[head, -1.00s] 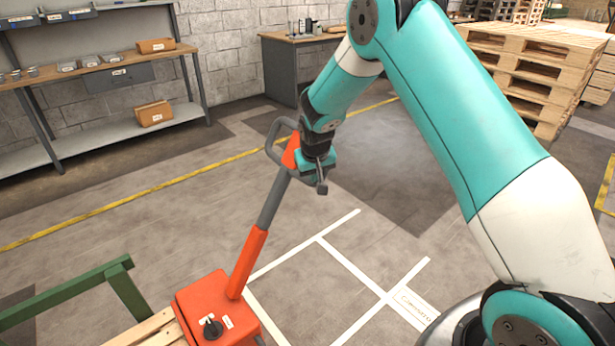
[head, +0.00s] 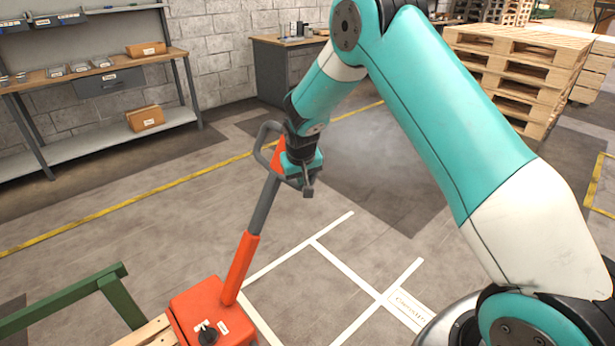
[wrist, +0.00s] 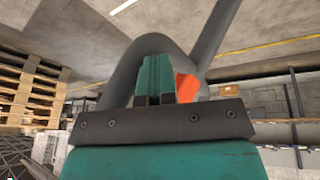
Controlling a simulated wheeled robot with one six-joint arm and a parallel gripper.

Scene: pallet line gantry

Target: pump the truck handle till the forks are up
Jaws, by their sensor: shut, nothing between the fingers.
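The truck handle is an orange and grey lever (head: 241,262) with a grey loop grip (head: 262,150) at its top. It leans up and to the right from the orange truck body (head: 195,305) at the bottom left. My gripper (head: 307,190) is at the top of the handle, beside the loop, with its fingers shut and empty. In the wrist view the shut teal fingers (wrist: 154,80) lie in front of the grey loop (wrist: 120,80), with an orange bit of the handle (wrist: 187,86) to their right. I cannot tell whether they touch. The forks are hidden.
A green rail (head: 60,300) and light wooden slats (head: 148,332) are by the truck at the bottom left. A shelf bench (head: 90,80) and a desk (head: 290,40) stand along the wall. Stacked pallets (head: 515,65) stand at the back right. The marked floor (head: 330,250) between is clear.

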